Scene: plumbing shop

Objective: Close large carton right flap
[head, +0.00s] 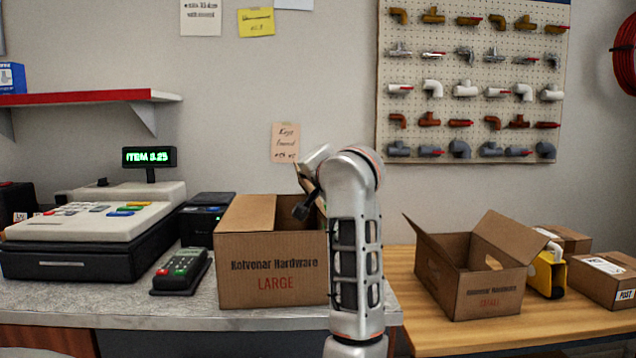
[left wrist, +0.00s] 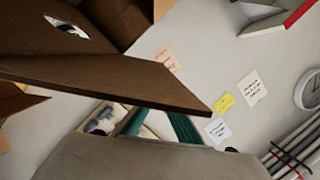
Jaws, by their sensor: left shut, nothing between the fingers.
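The large carton (head: 270,270) stands on the grey counter, its front marked LARGE. Its left flap (head: 246,212) lies folded over the top. A thin strip of raised cardboard, apparently the right flap (head: 304,178), shows beside my arm; the arm hides most of that side. My left gripper (head: 300,211) is shut and empty, at the carton's top near this flap; contact cannot be told. In the left wrist view a brown cardboard panel (left wrist: 110,82) crosses close in front of the camera, seen nearly edge-on. My right gripper is not in view.
A card terminal (head: 181,270) and a cash register (head: 85,235) stand left of the carton. On the wooden table to the right are an open smaller carton (head: 490,295), a yellow object (head: 545,274) and closed parcels (head: 605,280). A pegboard of fittings hangs behind.

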